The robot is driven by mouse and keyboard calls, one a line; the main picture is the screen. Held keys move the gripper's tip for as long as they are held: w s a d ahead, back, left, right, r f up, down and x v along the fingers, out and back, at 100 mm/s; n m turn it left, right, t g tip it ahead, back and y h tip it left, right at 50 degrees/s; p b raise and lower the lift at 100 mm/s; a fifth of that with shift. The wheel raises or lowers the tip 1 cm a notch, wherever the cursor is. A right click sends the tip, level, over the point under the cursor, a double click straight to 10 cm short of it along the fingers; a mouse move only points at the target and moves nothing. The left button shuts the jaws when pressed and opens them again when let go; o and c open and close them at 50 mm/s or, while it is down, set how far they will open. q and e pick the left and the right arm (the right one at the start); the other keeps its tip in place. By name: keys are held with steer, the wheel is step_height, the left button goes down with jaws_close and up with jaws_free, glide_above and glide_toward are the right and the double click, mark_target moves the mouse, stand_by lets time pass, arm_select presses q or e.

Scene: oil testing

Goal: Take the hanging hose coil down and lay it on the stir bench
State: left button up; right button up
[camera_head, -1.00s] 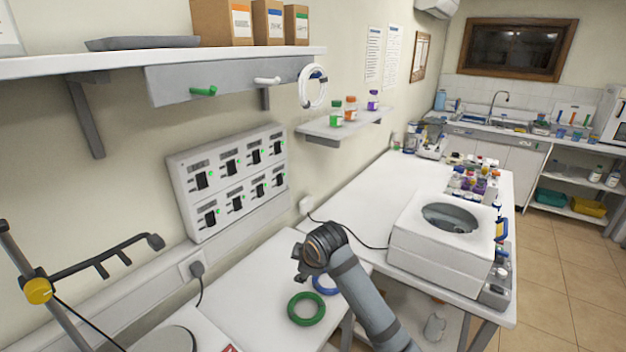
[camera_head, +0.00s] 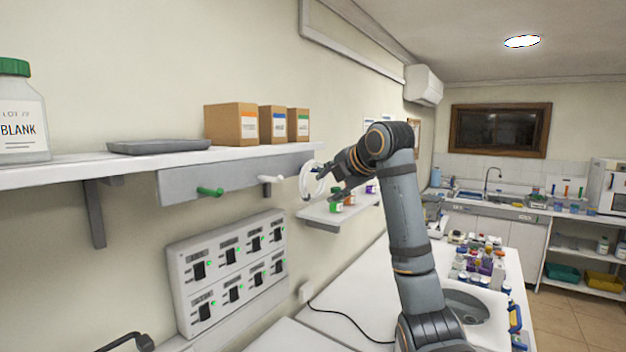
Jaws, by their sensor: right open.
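The white hose coil (camera_head: 304,184) hangs at the right end of the rail under the upper shelf. My right gripper (camera_head: 325,182) is raised beside the coil, with its fingers open and pointing left toward it. The fingers overlap the coil's right side in the picture. I cannot tell whether they touch it or reach around it. A strip of the white stir bench (camera_head: 285,338) shows at the bottom edge; most of it is out of view. My left gripper is not in view.
A green peg (camera_head: 210,192) and a white peg (camera_head: 271,179) stick out of the rail, both bare. A small shelf (camera_head: 325,217) with several small bottles lies just below the gripper. A wall panel (camera_head: 230,270) with several switches sits below the rail.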

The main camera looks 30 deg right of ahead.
mark_target(316, 197)
steer(key=p+x, duration=0.3)
steer(key=x, duration=0.3)
steer(key=shift+f, duration=0.15)
steer(key=shift+w+f, duration=0.25)
steer(key=shift+w, duration=0.05)
steer(key=shift+s+r, duration=0.1)
steer(key=shift+s, duration=0.1)
steer(key=c, duration=0.5)
steer(key=shift+w, duration=0.1)
jaws_close()
